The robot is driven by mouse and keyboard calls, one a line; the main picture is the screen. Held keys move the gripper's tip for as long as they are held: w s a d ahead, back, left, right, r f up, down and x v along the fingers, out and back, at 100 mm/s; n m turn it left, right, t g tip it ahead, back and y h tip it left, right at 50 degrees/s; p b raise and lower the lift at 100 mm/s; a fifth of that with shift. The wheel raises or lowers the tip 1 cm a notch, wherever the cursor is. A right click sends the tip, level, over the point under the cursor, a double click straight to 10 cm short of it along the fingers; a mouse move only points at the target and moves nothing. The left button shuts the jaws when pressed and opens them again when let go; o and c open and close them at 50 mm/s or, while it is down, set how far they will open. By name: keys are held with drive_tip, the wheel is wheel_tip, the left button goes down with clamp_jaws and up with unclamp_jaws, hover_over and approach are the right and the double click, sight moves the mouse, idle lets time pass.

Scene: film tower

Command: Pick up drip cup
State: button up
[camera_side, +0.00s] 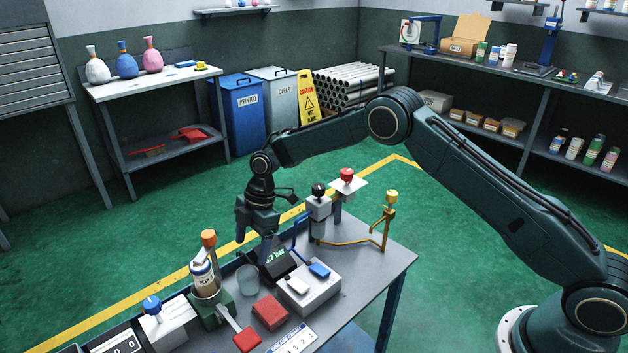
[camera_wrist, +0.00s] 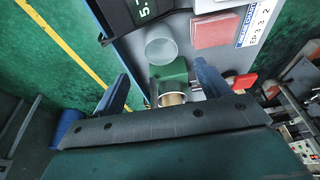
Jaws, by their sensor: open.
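A small clear grey cup (camera_side: 247,280), which I take to be the drip cup, stands upright on the grey bench. It is between the tilted dark display (camera_side: 276,262) and the green bottle holder (camera_side: 213,304). My gripper (camera_side: 255,243) points down above the bench behind the cup, apart from it. In the wrist view the cup (camera_wrist: 161,48) shows its open rim, just beyond the fingertips. My gripper (camera_wrist: 162,74) is open there, with nothing held between its fingers.
A labelled bottle with an orange cap (camera_side: 207,270) stands in the green holder, close left of the cup. A red block (camera_side: 270,312) and a white box (camera_side: 307,290) lie to its right.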

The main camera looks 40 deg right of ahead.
hover_over(246, 280)
drive_tip(key=s, duration=0.2)
drive_tip(key=shift+d+f, duration=0.2)
drive_tip(key=shift+f, duration=2.55)
drive_tip(key=shift+s+f, duration=0.1)
drive_tip(key=shift+f, duration=0.05)
drive_tip(key=shift+x, duration=2.45)
drive_tip(key=shift+c, duration=0.5)
drive_tip(key=c, duration=1)
